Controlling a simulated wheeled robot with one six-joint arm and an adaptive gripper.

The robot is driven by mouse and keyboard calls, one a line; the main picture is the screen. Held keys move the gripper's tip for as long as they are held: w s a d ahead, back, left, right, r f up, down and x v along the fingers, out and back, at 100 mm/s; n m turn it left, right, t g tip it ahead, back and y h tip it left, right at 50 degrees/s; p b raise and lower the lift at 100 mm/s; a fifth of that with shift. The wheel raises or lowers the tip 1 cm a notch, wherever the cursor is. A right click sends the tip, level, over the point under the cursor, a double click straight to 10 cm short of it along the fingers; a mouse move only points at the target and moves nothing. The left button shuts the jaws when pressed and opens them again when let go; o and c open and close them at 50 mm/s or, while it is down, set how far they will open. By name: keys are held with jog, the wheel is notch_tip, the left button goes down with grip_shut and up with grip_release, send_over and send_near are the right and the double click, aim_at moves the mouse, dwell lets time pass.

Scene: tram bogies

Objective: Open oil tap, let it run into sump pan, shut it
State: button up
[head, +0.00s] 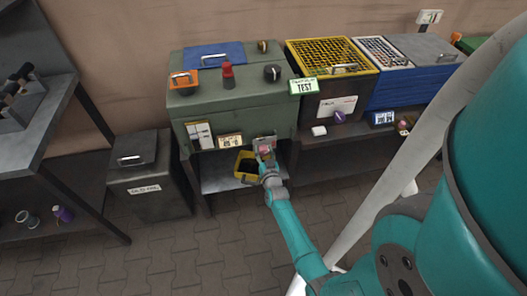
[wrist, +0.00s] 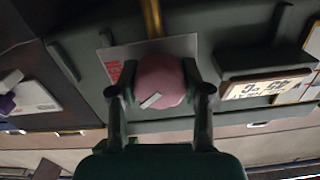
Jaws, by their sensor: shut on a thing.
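The oil tap's round pink knob (wrist: 161,80) sits between my fingers in the wrist view, with a small pale mark on it. My gripper (wrist: 160,88) is shut on this knob, one finger on each side. A brass-coloured pipe or stream (wrist: 152,18) shows beyond the knob; I cannot tell which. In the head view my gripper (head: 265,158) is at the front of the green cabinet (head: 215,107), partly covering the tap. The yellow sump pan (head: 239,168) with a dark inside stands below and just left of my gripper; my gripper hides part of it.
A dark bin labelled as old oil (head: 150,180) stands left of the cabinet. A red-topped item (head: 228,75) and a black knob (head: 272,73) are on the cabinet top. A yellow-edged crate (head: 330,58) stands to the right. The paved floor in front is clear.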

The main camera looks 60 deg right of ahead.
jog(key=m, duration=0.3)
jog(key=shift+m, duration=2.2)
jog(key=o, duration=1.2)
jog(key=shift+c, duration=0.2)
jog(key=v, duration=1.2)
